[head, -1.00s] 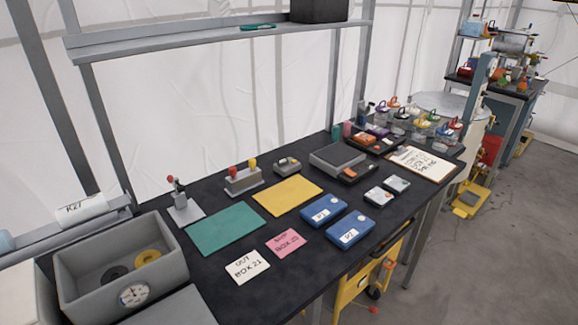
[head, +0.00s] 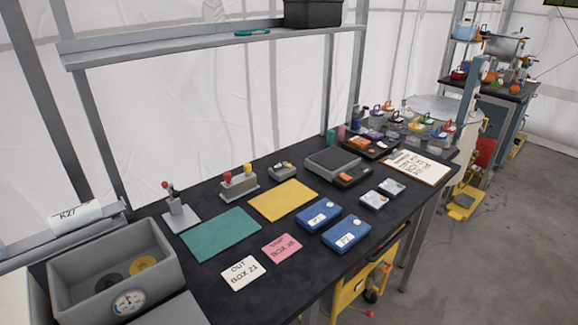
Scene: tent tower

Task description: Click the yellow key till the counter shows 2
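A grey block (head: 239,186) stands on the dark bench, behind the green and yellow sheets. It carries a red knob (head: 227,177) on the left and a yellow knob (head: 248,168) on the right. The yellow knob is the only yellow key-like part that I can make out. A small grey device (head: 282,171) with little knobs stands to the right of the block. No counter digits can be read. Neither of my grippers is in view.
A green sheet (head: 220,233) and a yellow sheet (head: 284,201) lie flat in front. Two blue boxes (head: 346,233), paper cards (head: 241,273) and a grey scale (head: 333,164) are nearby. A grey bin (head: 70,299) stands at left. A shelf (head: 170,45) runs above the back.

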